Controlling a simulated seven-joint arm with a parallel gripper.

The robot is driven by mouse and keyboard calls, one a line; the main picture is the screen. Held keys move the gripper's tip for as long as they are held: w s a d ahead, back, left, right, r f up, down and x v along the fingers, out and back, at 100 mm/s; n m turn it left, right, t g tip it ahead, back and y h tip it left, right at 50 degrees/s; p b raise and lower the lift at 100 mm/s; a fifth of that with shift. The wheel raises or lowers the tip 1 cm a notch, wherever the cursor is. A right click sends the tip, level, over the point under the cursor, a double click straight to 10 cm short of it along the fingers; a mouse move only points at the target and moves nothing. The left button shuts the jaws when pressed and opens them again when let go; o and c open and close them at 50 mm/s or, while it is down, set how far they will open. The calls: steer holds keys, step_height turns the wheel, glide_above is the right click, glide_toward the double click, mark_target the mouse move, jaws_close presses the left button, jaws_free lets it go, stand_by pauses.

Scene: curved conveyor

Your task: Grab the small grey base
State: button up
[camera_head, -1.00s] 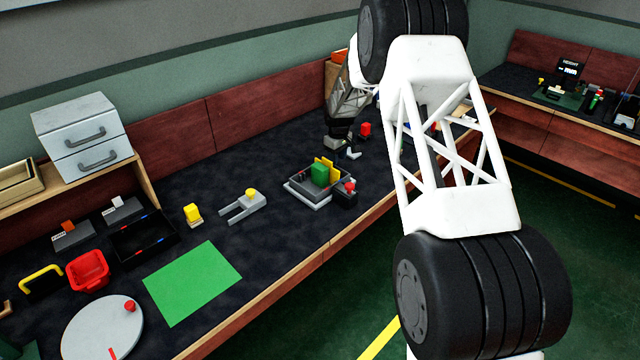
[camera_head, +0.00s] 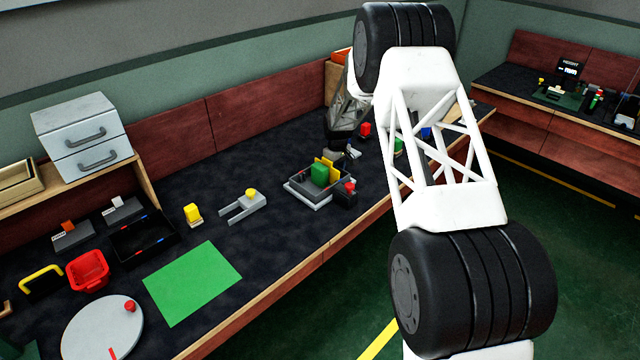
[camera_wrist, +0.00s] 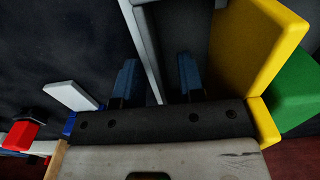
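A light grey base (camera_head: 303,199) with a dark grey open tray (camera_head: 309,186) on it stands on the bench. A green block (camera_head: 319,174) and yellow pieces (camera_head: 333,169) are in the tray. My gripper (camera_head: 345,154) is low at the far right end of the tray, partly hidden by my arm. In the wrist view its two blue fingers (camera_wrist: 158,80) are apart, with a light grey edge (camera_wrist: 144,45) running between them. I cannot tell whether they touch it. The yellow piece (camera_wrist: 250,45) and green block (camera_wrist: 297,92) are to the right.
A grey forked piece with a yellow knob (camera_head: 243,205) lies left of the tray. A red-topped dark block (camera_head: 346,192) stands at its right front corner. A red piece (camera_head: 365,129) is behind my gripper. A green mat (camera_head: 192,281) lies nearer, with bare bench between.

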stand_by(0.3)
jaws_close()
steer(key=shift+r, duration=0.2)
steer(key=shift+r, duration=4.85)
